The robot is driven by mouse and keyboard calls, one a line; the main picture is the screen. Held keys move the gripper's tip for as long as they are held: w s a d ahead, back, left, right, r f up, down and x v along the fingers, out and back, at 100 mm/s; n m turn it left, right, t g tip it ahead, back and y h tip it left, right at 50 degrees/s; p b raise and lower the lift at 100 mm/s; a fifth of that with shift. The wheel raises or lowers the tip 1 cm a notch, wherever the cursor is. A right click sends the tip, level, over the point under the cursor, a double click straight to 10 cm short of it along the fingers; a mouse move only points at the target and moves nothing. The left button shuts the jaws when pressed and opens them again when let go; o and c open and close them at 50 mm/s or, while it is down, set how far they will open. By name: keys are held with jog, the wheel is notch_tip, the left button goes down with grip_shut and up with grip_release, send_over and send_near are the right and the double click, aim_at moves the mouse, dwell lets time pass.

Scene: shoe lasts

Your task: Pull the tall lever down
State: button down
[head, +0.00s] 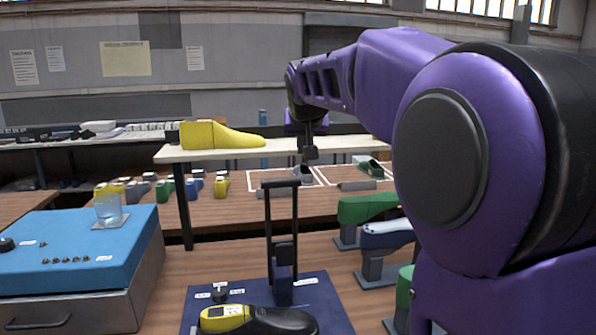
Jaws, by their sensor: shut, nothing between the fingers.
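The tall lever (268,222) is a dark frame of two upright bars with a black crossbar handle on top. It stands upright on a dark blue mat or plate (325,300), its base a dark block. My gripper (310,155) hangs from the purple arm just above and slightly right of the crossbar in the picture. It is shut and empty. A small gap shows between the fingertips and the crossbar; how far apart they are in depth I cannot tell.
A yellow-and-black shoe last (255,320) lies in front of the lever, beside a small black knob (219,292). A blue-topped box (60,245) with a glass (109,210) stands left. Green and blue-white lasts on stands (385,235) are right. A raised shelf holds a yellow last (220,136).

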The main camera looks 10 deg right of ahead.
jog(key=x, duration=1)
jog(key=shift+s+a+f, duration=0.2)
jog(key=shift+s, duration=0.8)
jog(key=shift+s+a+f, duration=0.15)
jog(key=shift+s, duration=0.8)
